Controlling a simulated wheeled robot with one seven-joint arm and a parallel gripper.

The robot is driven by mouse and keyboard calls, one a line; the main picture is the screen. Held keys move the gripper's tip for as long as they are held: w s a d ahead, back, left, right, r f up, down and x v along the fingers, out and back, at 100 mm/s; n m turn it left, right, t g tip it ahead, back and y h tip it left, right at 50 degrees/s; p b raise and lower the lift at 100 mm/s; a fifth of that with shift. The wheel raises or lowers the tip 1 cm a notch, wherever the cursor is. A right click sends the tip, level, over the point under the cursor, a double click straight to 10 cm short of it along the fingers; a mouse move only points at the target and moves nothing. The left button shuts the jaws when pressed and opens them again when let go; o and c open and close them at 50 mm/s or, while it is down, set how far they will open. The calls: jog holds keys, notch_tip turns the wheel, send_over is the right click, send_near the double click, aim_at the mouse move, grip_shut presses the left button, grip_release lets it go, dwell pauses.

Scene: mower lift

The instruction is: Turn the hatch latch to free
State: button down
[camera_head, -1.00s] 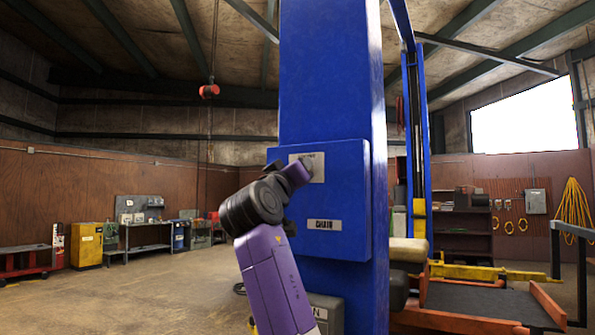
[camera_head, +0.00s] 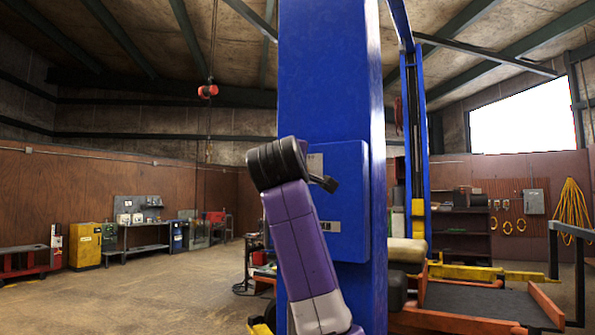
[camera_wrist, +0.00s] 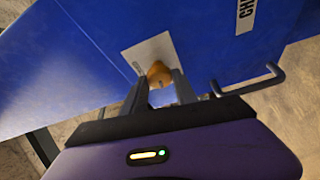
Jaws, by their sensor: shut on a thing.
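The hatch (camera_head: 350,210) is a blue panel on the front of a blue column, with its left part hidden behind my arm in the head view. In the wrist view, the hatch (camera_wrist: 215,50) carries a pale plate (camera_wrist: 143,50) with a yellow-orange latch knob (camera_wrist: 158,70) on it. My gripper (camera_wrist: 163,86) has its two dark fingers on either side of the knob, shut on it. The fingers partly cover the knob, so its exact turn is hard to read.
The blue column (camera_head: 330,70) stands directly in front. A bent grey bar (camera_wrist: 262,82) juts out beside the hatch in the wrist view. An orange-framed lift platform (camera_head: 470,305) is at the right. Open floor (camera_head: 130,295) lies to the left.

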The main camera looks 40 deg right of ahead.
jog(key=shift+n+g+y, duration=0.3)
jog(key=shift+n, duration=0.6)
jog(key=c, duration=1)
grip_release()
jog(key=b+v, duration=0.3)
jog(key=v, duration=0.4)
jog(key=shift+s+a, duration=0.25)
